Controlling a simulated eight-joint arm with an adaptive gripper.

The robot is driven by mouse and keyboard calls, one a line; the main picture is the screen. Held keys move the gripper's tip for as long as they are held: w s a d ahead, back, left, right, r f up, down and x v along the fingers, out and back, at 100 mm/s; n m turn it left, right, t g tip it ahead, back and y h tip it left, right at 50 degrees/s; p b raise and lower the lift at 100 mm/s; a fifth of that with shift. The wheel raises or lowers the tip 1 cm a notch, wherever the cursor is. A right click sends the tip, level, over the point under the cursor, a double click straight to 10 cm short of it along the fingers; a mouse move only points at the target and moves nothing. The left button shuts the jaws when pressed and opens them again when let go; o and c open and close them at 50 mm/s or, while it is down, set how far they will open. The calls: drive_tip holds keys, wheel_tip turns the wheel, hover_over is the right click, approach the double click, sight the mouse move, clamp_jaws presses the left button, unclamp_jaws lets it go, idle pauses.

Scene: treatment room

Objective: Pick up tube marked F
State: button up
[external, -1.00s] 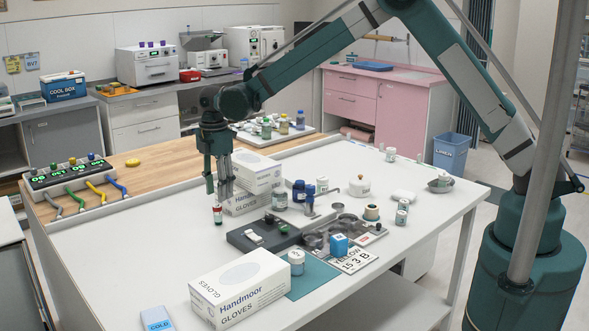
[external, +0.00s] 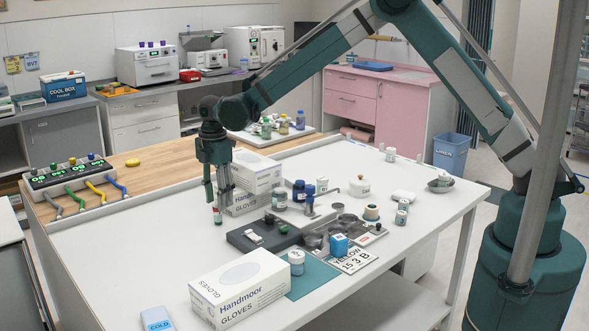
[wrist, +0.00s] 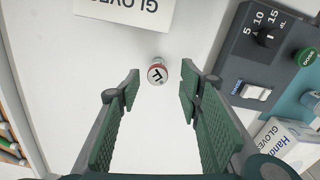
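The tube marked F (wrist: 157,74) shows in the wrist view end-on, with a black F on its pale cap and a red ring. It stands on the white table, and in the external view the tube (external: 218,218) is mostly hidden behind a finger. My gripper (external: 215,202) points straight down over it. In the wrist view my gripper (wrist: 160,80) is open, with one green-padded finger on each side and the tube in the gap near the fingertips. Neither finger visibly touches it.
A glove box (external: 252,203) stands close behind the gripper. A dark device with a dial (external: 262,234) lies to its right. Another glove box (external: 240,290) is in front. The white table left of the gripper is clear.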

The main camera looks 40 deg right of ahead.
sight(218, 215)
drive_tip(key=shift+f, duration=0.15)
drive_tip(key=shift+w+f, duration=0.15)
drive_tip(key=shift+f, duration=2.3)
drive_tip(key=shift+c, duration=0.5)
drive_tip(key=c, duration=0.9)
